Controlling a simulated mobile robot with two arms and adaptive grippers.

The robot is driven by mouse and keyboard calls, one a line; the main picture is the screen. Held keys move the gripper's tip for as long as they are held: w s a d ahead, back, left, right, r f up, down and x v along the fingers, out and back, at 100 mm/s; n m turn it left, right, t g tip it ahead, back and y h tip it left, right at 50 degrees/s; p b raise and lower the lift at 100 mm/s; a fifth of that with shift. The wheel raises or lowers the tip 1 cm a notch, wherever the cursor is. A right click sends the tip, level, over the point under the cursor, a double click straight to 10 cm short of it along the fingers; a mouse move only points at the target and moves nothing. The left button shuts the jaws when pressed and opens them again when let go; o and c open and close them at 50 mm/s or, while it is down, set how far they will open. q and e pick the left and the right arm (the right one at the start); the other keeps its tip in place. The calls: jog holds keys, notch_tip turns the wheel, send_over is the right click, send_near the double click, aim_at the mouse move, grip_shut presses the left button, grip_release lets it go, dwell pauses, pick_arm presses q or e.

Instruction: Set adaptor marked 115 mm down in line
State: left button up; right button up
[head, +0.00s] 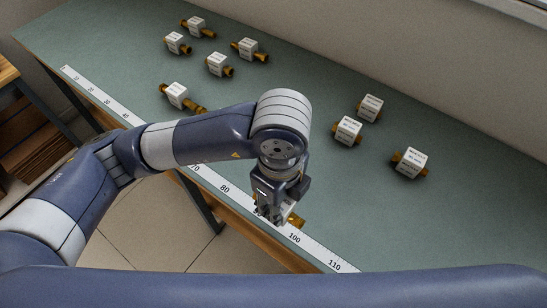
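My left gripper (272,213) points down over the numbered strip at the table's front edge, between the 80 and 100 marks. It is shut on a brass adaptor (297,220) with a white label block; one brass end sticks out to the right, and the fingers hide much of the rest. I cannot read its marking, nor tell whether it touches the strip. More brass adaptors with white label blocks lie on the green table: a loose one (178,95) at left, and three at right (410,163). Their labels are too small to read. My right gripper is out of view.
The white numbered strip (318,257) runs along the front edge of the green table (300,75). Several adaptors (217,65) cluster at the back left. The table's middle is clear. A wall rises behind, and a wooden shelf unit (28,135) stands at left.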

pick_arm(q)
jog(key=shift+w, duration=0.35)
jog(key=w+p, duration=0.1)
jog(key=w, duration=0.4)
jog(key=w+f+p, duration=0.1)
jog(key=w, duration=0.4)
jog(key=w+a+p, duration=0.1)
jog(key=w, duration=0.4)
jog(key=shift+f, duration=0.15)
jog(key=shift+w+f, duration=0.1)
jog(key=shift+w, duration=0.05)
notch_tip(320, 180, down, 3)
jog(key=shift+r+p, duration=0.2)
jog(key=shift+p, duration=0.6)
jog(key=shift+f, duration=0.35)
jog(key=shift+f, duration=0.15)
